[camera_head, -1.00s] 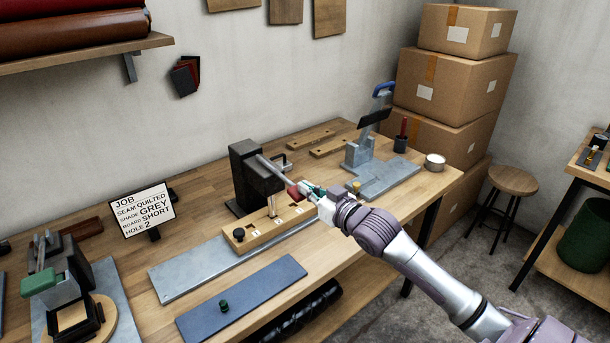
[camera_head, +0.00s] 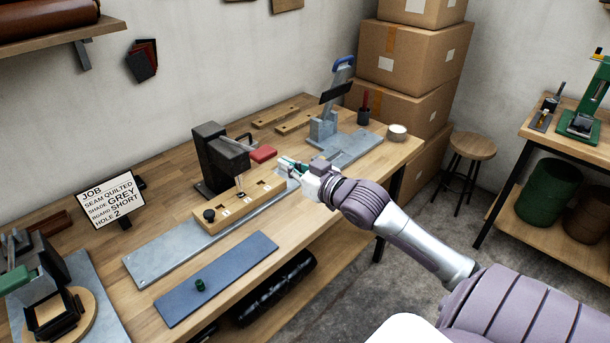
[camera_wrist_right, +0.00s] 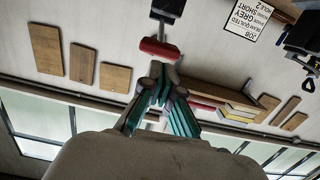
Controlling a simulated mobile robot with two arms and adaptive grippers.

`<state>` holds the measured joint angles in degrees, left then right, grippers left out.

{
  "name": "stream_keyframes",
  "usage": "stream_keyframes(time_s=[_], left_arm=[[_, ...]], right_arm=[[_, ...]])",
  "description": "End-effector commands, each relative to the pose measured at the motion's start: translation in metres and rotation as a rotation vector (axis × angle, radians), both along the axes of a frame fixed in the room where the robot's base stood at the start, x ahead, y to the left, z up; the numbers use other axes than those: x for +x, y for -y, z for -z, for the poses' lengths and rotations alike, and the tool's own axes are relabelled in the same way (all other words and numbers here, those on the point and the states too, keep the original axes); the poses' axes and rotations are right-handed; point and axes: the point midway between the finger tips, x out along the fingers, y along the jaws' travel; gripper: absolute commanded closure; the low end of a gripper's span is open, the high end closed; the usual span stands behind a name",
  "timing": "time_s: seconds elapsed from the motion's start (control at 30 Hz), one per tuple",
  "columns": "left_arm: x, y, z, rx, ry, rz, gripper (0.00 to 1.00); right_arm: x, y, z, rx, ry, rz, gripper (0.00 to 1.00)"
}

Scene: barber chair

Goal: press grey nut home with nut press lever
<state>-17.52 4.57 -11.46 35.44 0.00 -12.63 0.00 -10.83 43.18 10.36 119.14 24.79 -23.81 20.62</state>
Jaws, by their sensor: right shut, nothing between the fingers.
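The black nut press (camera_head: 210,158) stands on the bench, its plunger over the wooden board (camera_head: 225,212) with numbered holes. Its lever ends in a red handle (camera_head: 264,153), which also shows in the right wrist view (camera_wrist_right: 160,49). My right gripper (camera_head: 285,166) is shut and empty, just to the right of the handle. In the right wrist view its closed fingertips (camera_wrist_right: 160,82) are close to the handle, without gripping it. I cannot make out a grey nut; the plunger area is small and partly hidden. My left gripper is not in view.
A job sign (camera_head: 111,203) reads grey, short board, hole 2. A dark green piece (camera_head: 200,285) lies on the blue-grey plate (camera_head: 235,272). A grey tool with a blue handle (camera_head: 343,66) stands behind right. Boxes (camera_head: 412,65) are stacked beyond the bench.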

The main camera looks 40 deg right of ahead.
Motion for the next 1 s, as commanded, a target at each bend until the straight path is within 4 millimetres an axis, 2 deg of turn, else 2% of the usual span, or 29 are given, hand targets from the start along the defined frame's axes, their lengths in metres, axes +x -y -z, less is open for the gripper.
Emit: stream_keyframes(time_s=[0.1,0.33,1.0], left_arm=[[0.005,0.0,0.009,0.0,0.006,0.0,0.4],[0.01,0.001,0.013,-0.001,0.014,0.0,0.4],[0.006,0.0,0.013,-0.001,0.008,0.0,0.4]], right_arm=[[-0.022,0.002,0.003,-0.002,-0.001,0.0,1.0],[-0.046,0.004,-0.001,-0.001,0.003,0.0,1.0],[-0.05,0.004,-0.004,-0.002,0.006,0.0,1.0]])
